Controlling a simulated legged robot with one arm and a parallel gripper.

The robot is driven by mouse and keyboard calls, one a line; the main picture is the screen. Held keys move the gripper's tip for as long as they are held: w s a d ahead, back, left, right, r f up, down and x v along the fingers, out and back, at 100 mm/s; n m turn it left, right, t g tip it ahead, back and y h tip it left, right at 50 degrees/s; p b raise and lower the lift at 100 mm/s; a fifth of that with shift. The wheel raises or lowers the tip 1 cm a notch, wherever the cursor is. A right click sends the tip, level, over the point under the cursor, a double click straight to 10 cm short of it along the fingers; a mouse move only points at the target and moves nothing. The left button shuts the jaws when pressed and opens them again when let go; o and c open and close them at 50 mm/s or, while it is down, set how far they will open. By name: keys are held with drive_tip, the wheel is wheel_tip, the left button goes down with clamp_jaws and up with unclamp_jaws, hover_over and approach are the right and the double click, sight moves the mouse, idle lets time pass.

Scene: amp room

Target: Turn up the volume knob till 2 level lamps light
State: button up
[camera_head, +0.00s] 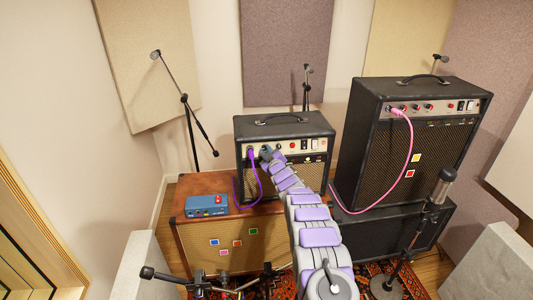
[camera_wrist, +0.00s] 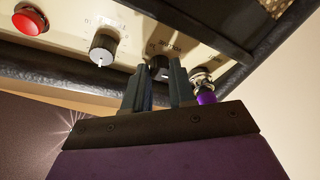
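The small black amp (camera_head: 284,128) stands on a brown cabinet, and my arm reaches to its front panel. My gripper (camera_head: 266,154) is at the panel's left part, beside the purple cable's plug. In the wrist view my gripper's two dark fingers (camera_wrist: 160,75) stand apart, one on each side of a dark knob (camera_wrist: 158,67). Upside-down lettering by this knob seems to read volume. I cannot tell whether the fingers press on it. A second knob (camera_wrist: 103,47) with a white pointer and a lit-looking red lamp (camera_wrist: 30,19) are to its left. I cannot make out level lamps.
A purple plug (camera_wrist: 205,88) sits in a jack close to the right finger; its cable (camera_head: 257,180) hangs down the amp's front. A blue box (camera_head: 206,206) lies on the brown cabinet (camera_head: 190,188). A larger amp (camera_head: 405,150) with a pink cable and microphone stands are around.

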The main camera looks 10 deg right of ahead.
clamp_jaws()
drive_tip(key=shift+a+f+m, duration=0.1)
drive_tip(key=shift+m, duration=0.2)
drive_tip(key=m+h+p, duration=0.1)
drive_tip(key=m+p, duration=0.1)
drive_tip(key=m, duration=0.3)
drive_tip(key=shift+a+t+p, duration=0.15)
drive_tip(key=shift+t+p, duration=0.2)
drive_tip(key=shift+t, duration=0.05)
drive_tip(key=shift+a+f+m+h+p, duration=0.15)
drive_tip(key=shift+m+h+p, duration=0.65)
drive_tip(key=shift+m, duration=1.5)
drive_tip(key=shift+o, duration=2.3)
unclamp_jaws()
drive_tip(key=shift+s, duration=0.15)
